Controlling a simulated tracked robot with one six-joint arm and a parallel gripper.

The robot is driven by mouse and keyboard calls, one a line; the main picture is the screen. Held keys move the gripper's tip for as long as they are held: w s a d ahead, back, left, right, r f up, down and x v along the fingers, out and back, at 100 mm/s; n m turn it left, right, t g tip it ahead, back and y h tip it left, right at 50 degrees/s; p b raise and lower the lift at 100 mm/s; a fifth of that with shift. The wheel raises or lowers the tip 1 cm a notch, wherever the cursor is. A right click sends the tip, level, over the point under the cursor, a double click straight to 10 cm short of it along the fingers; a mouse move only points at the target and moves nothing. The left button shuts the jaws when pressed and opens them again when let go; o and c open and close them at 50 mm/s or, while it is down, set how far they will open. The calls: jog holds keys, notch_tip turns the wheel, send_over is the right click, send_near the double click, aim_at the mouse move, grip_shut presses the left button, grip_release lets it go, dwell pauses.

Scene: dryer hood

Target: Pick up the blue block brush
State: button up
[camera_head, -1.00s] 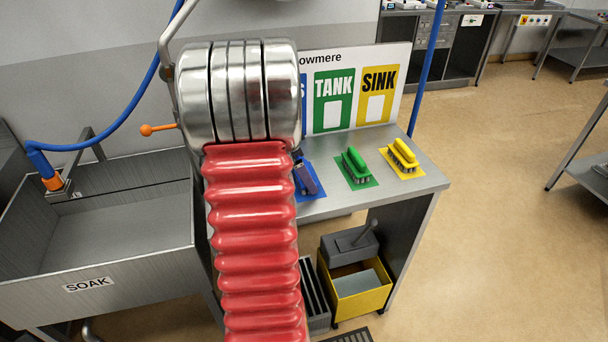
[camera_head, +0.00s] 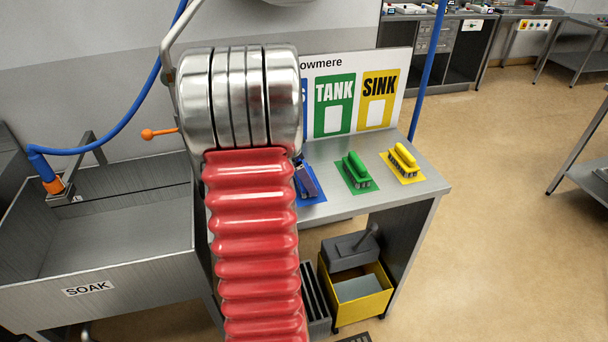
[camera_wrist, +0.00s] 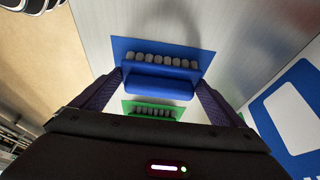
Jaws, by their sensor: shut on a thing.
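The blue block brush (camera_wrist: 160,86) is between the two dark purple fingers of my gripper (camera_wrist: 158,92) in the wrist view, and the gripper is shut on it. Its grey bristles show against the blue mat (camera_wrist: 190,49). I cannot tell whether the bristles touch the mat. In the head view my red arm hides most of the blue brush. One finger of my gripper shows there above the blue mat (camera_head: 317,198).
A green brush (camera_head: 355,170) and a yellow brush (camera_head: 403,158) sit on matching mats to the right on the steel table (camera_head: 425,183). A sign board (camera_head: 390,65) stands behind them. A soak sink (camera_head: 90,290) is at left. A yellow bin (camera_head: 360,308) is under the table.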

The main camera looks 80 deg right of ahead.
notch_tip(320, 180, up, 10)
jog(key=shift+f, duration=0.2)
dwell(0.5)
